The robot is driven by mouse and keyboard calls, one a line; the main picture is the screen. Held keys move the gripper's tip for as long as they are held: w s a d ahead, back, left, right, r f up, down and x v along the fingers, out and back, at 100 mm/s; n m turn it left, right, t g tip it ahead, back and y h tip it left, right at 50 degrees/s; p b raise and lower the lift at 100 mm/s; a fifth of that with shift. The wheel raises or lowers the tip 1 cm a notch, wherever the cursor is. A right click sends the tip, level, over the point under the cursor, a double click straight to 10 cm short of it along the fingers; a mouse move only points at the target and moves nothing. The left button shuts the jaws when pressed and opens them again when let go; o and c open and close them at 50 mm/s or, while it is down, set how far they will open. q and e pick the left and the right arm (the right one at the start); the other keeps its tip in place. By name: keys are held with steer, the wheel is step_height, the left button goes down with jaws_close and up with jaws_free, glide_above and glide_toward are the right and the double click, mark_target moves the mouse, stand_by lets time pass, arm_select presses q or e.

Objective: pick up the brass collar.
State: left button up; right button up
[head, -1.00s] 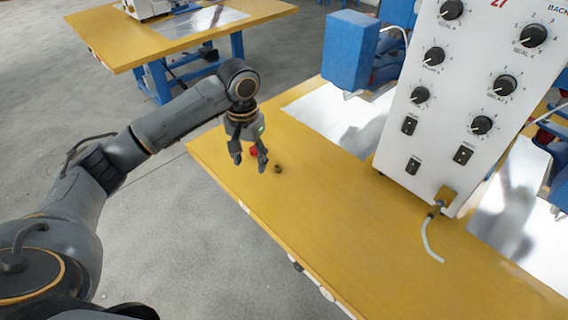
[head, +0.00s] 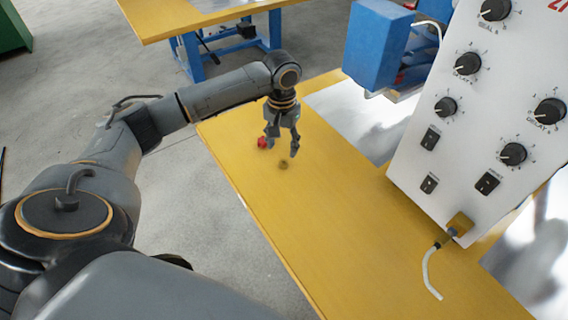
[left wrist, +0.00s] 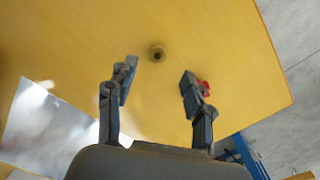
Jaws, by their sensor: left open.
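The brass collar (head: 283,163) is a small round dark-gold ring on the yellow tabletop. It also shows in the left wrist view (left wrist: 157,53), just beyond the fingertips and between their lines, with a dark hole in its middle. My left gripper (head: 282,148) is open and empty, pointing down just above the collar in the head view. In the left wrist view its two fingers (left wrist: 158,75) are spread apart, and the collar is not between them. My right gripper is not in view.
A small red object (head: 262,142) sits beside my left gripper; a finger partly hides it in the left wrist view (left wrist: 204,86). A white control box (head: 470,110) with knobs and a hose stands to the right. The front of the yellow table (head: 300,230) is clear.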

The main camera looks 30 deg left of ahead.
mark_target(284, 164)
arm_select(q)
steer(key=shift+f, duration=0.65)
step_height(284, 164, down, 5)
steer(key=shift+w+d+r, duration=0.1)
steer(key=shift+d+r, duration=0.05)
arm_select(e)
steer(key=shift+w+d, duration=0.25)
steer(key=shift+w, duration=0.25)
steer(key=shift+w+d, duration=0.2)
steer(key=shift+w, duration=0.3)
arm_select(q)
steer(key=shift+c, duration=1)
jaws_close()
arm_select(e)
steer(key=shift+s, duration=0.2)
